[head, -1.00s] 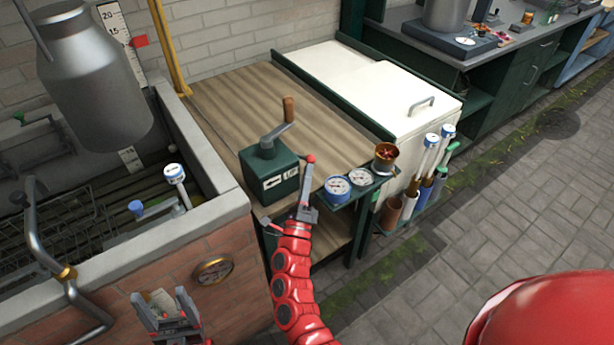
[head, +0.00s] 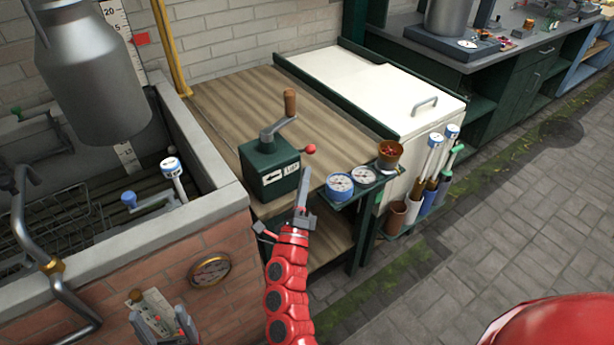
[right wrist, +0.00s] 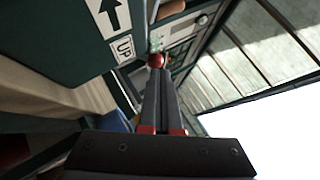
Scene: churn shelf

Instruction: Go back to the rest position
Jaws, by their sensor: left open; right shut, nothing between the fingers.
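My right gripper (head: 303,190) is in front of the dark green crank box (head: 270,168), with its tips just below a red knob (head: 310,149) on the box's right side. Its fingers are shut and empty, and a small gap shows between tips and knob in the head view. In the right wrist view the shut fingers (right wrist: 158,85) point toward the red knob (right wrist: 156,60), beside the box's arrow and "UP" label (right wrist: 124,48). My left gripper (head: 162,318) is open and empty at the lower left, in front of the brick trough, partly cut by the frame edge.
A brick trough (head: 215,215) with a hanging metal churn (head: 90,75) is at left. A wooden table (head: 235,95), gauges (head: 340,186), a copper cup (head: 389,154) and a tube rack stand close to my right gripper. Paved floor (head: 480,230) at right is clear.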

